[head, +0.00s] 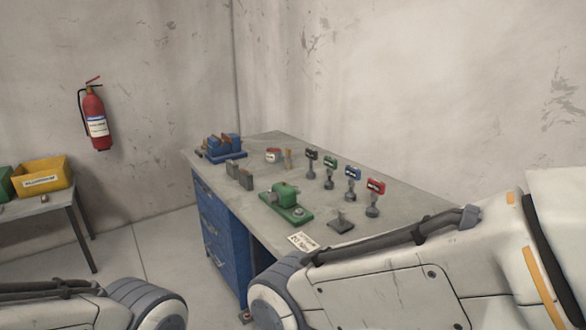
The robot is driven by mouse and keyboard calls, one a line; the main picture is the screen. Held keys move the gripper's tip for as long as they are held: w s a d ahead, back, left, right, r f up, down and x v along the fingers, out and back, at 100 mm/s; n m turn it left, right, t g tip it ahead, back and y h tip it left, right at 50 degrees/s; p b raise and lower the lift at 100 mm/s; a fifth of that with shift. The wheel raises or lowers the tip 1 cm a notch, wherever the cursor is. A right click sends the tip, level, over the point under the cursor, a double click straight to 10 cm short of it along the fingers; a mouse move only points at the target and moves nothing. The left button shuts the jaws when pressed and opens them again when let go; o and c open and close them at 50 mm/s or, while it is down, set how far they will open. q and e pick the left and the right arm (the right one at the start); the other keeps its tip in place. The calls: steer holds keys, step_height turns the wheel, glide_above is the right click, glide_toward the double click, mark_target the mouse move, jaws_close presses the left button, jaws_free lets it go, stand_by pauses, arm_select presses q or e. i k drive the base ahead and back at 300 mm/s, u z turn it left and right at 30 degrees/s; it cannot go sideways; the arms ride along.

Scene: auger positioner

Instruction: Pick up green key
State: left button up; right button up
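What looks like the green key (330,162) is a small green-topped piece on a dark stem. It stands upright on the workbench in a row with similar black (311,155), blue (352,174) and red (376,187) topped pieces. It is between the black and the blue one, with nothing in front of it. Parts of both my arms show along the bottom edge, well short of the row. Neither gripper's fingers can be seen.
The grey workbench (385,238) has blue drawers. A green machine (286,202), a grey block and a white label are in front of the row; a blue vise (224,147) is at the back left. A side table holds yellow (42,180) and green bins. A fire extinguisher (96,118) hangs left.

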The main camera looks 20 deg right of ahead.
mark_target(331, 163)
steer(key=u, duration=0.65)
steer(key=i, duration=1.85)
steer(key=z, duration=0.75)
steer(key=i, duration=0.7)
steer(key=z, duration=0.55)
